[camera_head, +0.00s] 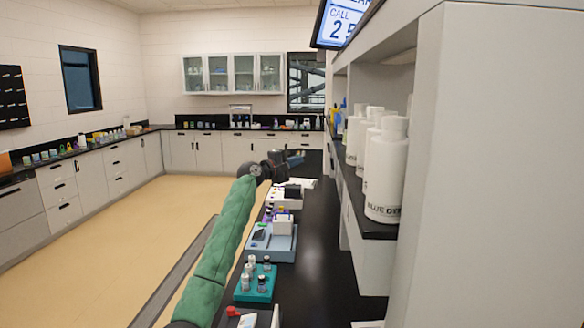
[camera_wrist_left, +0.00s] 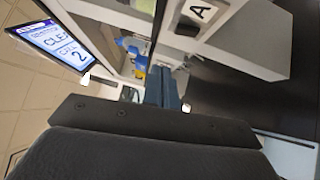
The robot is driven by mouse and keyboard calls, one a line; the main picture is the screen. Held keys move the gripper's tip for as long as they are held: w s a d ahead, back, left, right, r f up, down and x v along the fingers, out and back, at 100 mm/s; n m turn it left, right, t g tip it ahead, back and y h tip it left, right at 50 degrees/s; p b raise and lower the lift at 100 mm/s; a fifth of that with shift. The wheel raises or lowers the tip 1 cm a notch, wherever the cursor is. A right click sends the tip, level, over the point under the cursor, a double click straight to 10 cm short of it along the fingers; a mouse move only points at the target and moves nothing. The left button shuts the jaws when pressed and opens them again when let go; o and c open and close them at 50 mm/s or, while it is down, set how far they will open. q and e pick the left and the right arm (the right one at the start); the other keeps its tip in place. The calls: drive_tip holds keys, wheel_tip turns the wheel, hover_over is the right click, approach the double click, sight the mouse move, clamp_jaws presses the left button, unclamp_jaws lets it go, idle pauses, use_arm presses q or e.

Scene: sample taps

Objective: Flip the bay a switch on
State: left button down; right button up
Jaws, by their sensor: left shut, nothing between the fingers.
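A sign marked A (camera_wrist_left: 199,12) is on the pale cabinet in the left wrist view, at the top right of centre. A small grey and dark part shows below the sign, close to my fingers; I cannot tell whether it is the bay A switch or which way it is set. My left gripper (camera_head: 297,158) is shut and empty, reaching out over the far part of the black counter. Its two blue fingers (camera_wrist_left: 164,78) lie together in the left wrist view, pointing toward the cabinet. I cannot tell whether they touch anything. My right gripper is not in view.
White bottles (camera_head: 386,170) stand on the shelf at right, above the black counter (camera_head: 313,265). A teal rack (camera_head: 254,291) of vials and a grey-blue tray (camera_head: 271,246) sit on the counter below my left arm. A lit screen (camera_head: 345,22) hangs above.

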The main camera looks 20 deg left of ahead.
use_arm(q)
drive_tip(key=shift+s+a, duration=0.2)
drive_tip(key=shift+s, duration=0.45)
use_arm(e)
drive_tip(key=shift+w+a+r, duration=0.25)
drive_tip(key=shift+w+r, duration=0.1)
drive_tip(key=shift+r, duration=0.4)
use_arm(q)
drive_tip(key=shift+a, duration=0.1)
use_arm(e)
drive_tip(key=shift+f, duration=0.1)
